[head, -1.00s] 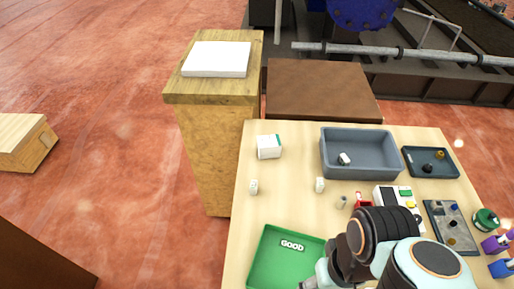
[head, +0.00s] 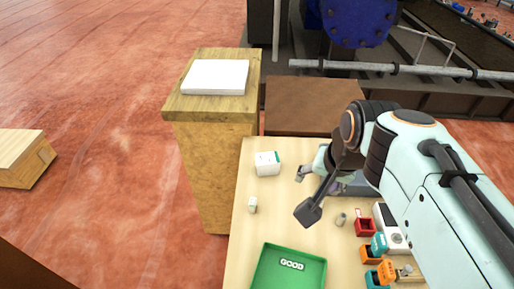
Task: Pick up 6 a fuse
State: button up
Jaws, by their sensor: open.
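My gripper (head: 304,193) is open over the middle of the light wood table, its dark fingers apart, with nothing seen between them. A small white upright piece (head: 252,204) stands left of my gripper near the table's left edge. A small greyish piece (head: 341,219) stands to the right of my gripper. Either could be a fuse; no rating can be read at this size. My gripper and arm cover part of the table between and behind these pieces.
A green tray (head: 317,270) marked GOOD lies at the front. A white box (head: 267,163) stands at the back left. A grey bin (head: 357,190) is mostly hidden behind my arm. Red (head: 364,229) and orange (head: 369,256) holders and a white device (head: 384,217) crowd the right.

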jog(key=w+a+f, duration=0.2)
jog(key=w+a, duration=0.1)
jog(key=w, duration=0.7)
jog(key=g, duration=0.2)
send_over(252, 202)
jog(key=w+d, duration=0.2)
jog(key=s+d+x, duration=0.1)
jog(key=s+x, duration=0.1)
jog(key=x, duration=0.6)
jog(key=s+f+x, duration=0.1)
jog(key=s+x, duration=0.1)
jog(key=x, duration=0.7)
jog(key=shift+n+g+h, duration=0.5)
jog(key=shift+n+g, duration=0.1)
jog(key=f, duration=0.2)
jog(key=s+a+f, duration=0.1)
jog(key=f, duration=0.1)
jog(key=s+f, duration=0.1)
jog(key=f, duration=0.1)
jog(key=shift+s+a+f, duration=0.1)
jog(key=shift+s+a, duration=0.1)
jog(key=shift+a, duration=0.2)
jog(key=f, duration=0.4)
jog(key=shift+w+f, duration=0.25)
jog(key=shift+f, duration=0.15)
jog(key=shift+w+d+f, duration=0.1)
jog(key=shift+f, duration=0.5)
grip_shut()
